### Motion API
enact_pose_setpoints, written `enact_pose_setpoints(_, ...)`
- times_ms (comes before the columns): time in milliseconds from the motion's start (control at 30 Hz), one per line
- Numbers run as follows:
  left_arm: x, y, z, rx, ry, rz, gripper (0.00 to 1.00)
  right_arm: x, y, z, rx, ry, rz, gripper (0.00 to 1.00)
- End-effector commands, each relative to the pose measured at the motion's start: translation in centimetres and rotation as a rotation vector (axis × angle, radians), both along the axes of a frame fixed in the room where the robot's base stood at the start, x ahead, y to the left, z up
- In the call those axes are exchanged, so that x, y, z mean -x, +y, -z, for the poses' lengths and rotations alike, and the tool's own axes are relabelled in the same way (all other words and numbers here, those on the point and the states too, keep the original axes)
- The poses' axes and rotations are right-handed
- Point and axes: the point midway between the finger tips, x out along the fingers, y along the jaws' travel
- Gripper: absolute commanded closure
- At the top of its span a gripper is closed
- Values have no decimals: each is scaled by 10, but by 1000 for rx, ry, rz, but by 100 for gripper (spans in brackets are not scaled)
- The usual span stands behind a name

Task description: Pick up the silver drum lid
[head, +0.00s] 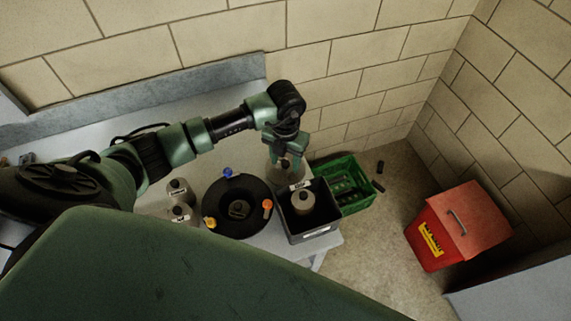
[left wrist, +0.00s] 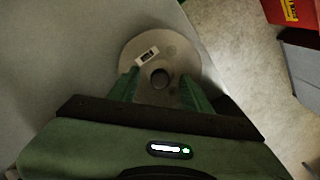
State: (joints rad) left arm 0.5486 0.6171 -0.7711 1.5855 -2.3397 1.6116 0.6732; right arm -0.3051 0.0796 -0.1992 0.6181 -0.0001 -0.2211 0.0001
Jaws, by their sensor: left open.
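The silver drum lid (left wrist: 180,58) is a round, dull grey disc with a small white label and a dark round knob at its middle. It lies near the edge of the pale table (left wrist: 60,70). My left gripper (left wrist: 160,90) is open above the lid, with one finger on each side of the knob; contact cannot be told. In the head view the left gripper (head: 291,162) points down at the back right of the table and hides much of the lid. My right gripper is not in view.
A dark grey bin (head: 308,229) holding a grey container stands close to the gripper. A black round tray (head: 237,187) with coloured knobs and small grey containers (head: 178,190) are to its left. A green crate (head: 358,204) and a red bin (head: 423,249) are to the right.

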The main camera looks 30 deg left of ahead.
Motion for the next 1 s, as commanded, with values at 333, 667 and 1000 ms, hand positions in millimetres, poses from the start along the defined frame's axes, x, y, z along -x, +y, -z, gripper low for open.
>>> enact_pose_setpoints(333,0,0,8,-1,-1,1,57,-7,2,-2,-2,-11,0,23)
enact_pose_setpoints(667,0,0,8,0,-1,1,100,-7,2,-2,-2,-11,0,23)
enact_pose_setpoints(1000,1,0,9,-1,1,1,100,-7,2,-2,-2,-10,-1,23)
